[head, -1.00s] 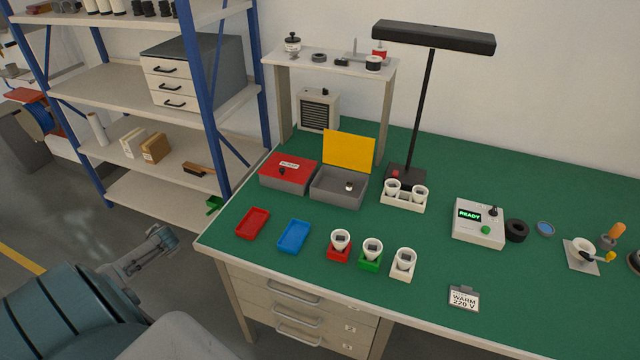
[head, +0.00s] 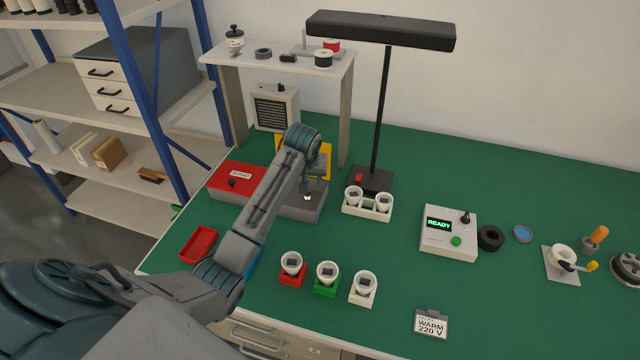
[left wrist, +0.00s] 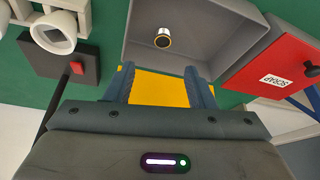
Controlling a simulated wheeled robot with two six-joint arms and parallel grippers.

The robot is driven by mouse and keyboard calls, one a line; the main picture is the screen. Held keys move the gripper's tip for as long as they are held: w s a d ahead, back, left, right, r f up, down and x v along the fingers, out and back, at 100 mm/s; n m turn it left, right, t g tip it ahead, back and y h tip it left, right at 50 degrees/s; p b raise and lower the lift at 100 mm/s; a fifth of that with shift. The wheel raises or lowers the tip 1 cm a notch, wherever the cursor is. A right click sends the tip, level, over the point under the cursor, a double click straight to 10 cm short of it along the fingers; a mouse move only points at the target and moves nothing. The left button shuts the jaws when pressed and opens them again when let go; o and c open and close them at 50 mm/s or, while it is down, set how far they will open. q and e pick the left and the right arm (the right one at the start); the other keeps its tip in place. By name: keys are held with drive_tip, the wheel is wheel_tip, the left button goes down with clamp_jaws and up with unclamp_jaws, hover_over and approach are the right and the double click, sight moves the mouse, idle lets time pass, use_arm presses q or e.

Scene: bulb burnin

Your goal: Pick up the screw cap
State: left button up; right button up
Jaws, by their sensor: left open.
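The screw cap (left wrist: 163,38), a small metallic and white piece with a dark rim, lies inside the grey open bin (left wrist: 205,18). In the head view the cap (head: 307,197) shows as a small bright spot in the bin (head: 302,213), just below my left gripper (head: 314,180). In the left wrist view my left gripper (left wrist: 158,68) has its two blue fingers apart with nothing between them. The cap lies beyond the fingertips, roughly centred between them. The yellow lid (left wrist: 158,88) of the bin stands open behind the gripper. My right gripper is not in view.
The red-lidded scrap box (head: 233,181) stands left of the bin. The twin-cup holder (head: 367,208) and black lamp base (head: 373,181) stand to its right. Three cups in coloured holders (head: 327,285) stand in front. Green bench top is clear between these.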

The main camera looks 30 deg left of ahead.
sight(308, 199)
use_arm(q)
drive_tip(key=x, duration=0.2)
drive_tip(key=p+x, duration=0.1)
drive_tip(key=shift+s+d+f, duration=0.2)
drive_tip(key=shift+f, duration=0.2)
drive_tip(key=x, duration=0.1)
drive_tip(key=p+x, duration=0.1)
drive_tip(key=x, duration=0.2)
drive_tip(key=shift+a+f+p, duration=0.25)
drive_tip(key=shift+a+p, duration=0.15)
drive_tip(key=shift+w+f, duration=0.2)
drive_tip(key=shift+f, duration=0.2)
drive_tip(key=shift+w+a+f, duration=0.1)
drive_tip(key=shift+f, duration=0.25)
drive_tip(key=c, duration=1)
drive_tip(key=shift+c, duration=0.4)
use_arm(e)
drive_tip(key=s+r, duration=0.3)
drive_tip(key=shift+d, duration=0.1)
